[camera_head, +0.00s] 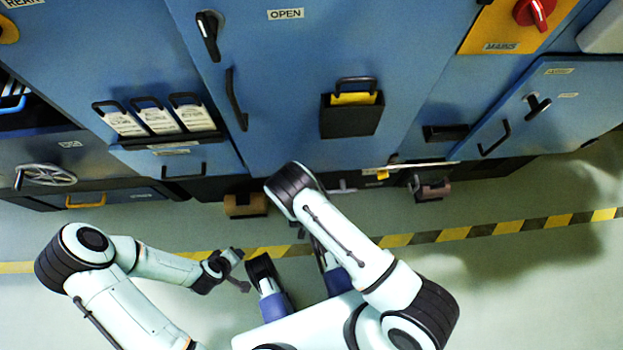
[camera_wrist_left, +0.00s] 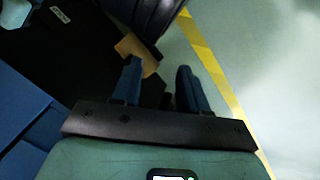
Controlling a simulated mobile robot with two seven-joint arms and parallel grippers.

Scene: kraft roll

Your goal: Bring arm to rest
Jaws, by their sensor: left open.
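My left arm comes in from the left in the head view. Its gripper (camera_head: 242,271) is open and empty, low over the floor in front of the blue cabinet. In the left wrist view its two blue fingers (camera_wrist_left: 158,78) stand apart with nothing between them. My right arm (camera_head: 345,235) comes up from the lower right and bends at a black joint near the cabinet's lower edge. Its gripper cannot be made out behind the arm.
The blue cabinet (camera_head: 285,75) fills the back, with handles, a black pocket (camera_head: 350,117) and a handwheel (camera_head: 48,175). A yellow-black floor stripe (camera_head: 510,227) crosses clear floor.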

